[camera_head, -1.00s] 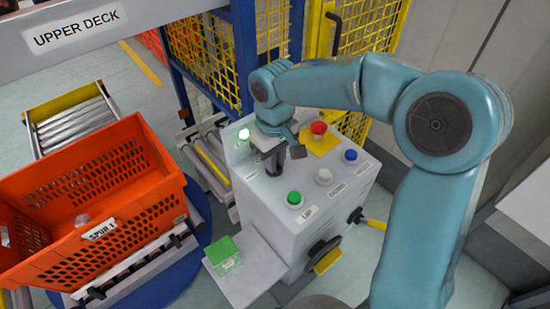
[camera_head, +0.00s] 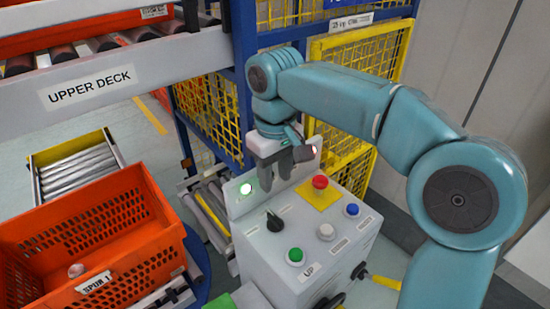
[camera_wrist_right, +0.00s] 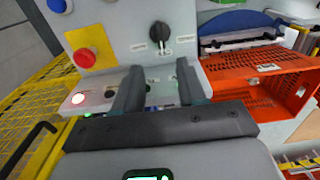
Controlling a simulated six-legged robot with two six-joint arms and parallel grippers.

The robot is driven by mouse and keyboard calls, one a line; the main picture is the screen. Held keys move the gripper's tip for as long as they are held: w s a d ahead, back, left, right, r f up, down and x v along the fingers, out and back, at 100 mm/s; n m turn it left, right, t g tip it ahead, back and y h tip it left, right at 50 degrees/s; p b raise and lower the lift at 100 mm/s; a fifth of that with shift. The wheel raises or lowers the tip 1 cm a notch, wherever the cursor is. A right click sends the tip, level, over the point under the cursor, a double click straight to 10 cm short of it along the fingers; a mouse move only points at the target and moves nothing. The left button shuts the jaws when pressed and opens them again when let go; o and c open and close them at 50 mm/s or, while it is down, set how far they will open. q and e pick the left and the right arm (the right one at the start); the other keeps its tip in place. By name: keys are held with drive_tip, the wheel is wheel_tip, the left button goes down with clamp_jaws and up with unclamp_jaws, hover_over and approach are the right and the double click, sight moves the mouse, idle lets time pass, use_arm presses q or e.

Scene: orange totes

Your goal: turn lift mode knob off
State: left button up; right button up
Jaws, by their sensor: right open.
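The black rotary knob (camera_head: 275,222) stands on the sloped top of the grey control box (camera_head: 262,258), with a pale mark toward its upper left in the head view. It also shows in the right wrist view (camera_wrist_right: 158,32), beyond the fingertips. Labels sit beside it but are too small to read, so I cannot tell its setting. My right gripper (camera_head: 279,178) is open and empty, above and behind the knob and apart from it. Its two dark fingers (camera_wrist_right: 159,75) are spread in the wrist view. My left gripper is not in view.
The box also carries a red button (camera_head: 320,182) on a yellow plate, blue (camera_head: 352,209), white (camera_head: 326,231) and green (camera_head: 295,256) buttons, a lit green lamp (camera_head: 247,188) and a red lamp (camera_head: 311,149). Yellow mesh fencing (camera_head: 345,130) stands behind; an orange tote (camera_head: 75,240) is left.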

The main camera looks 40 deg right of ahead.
wheel_tip(320, 180, up, 4)
drive_tip(key=shift+f, duration=0.2)
drive_tip(key=shift+w, duration=0.1)
idle(0.5)
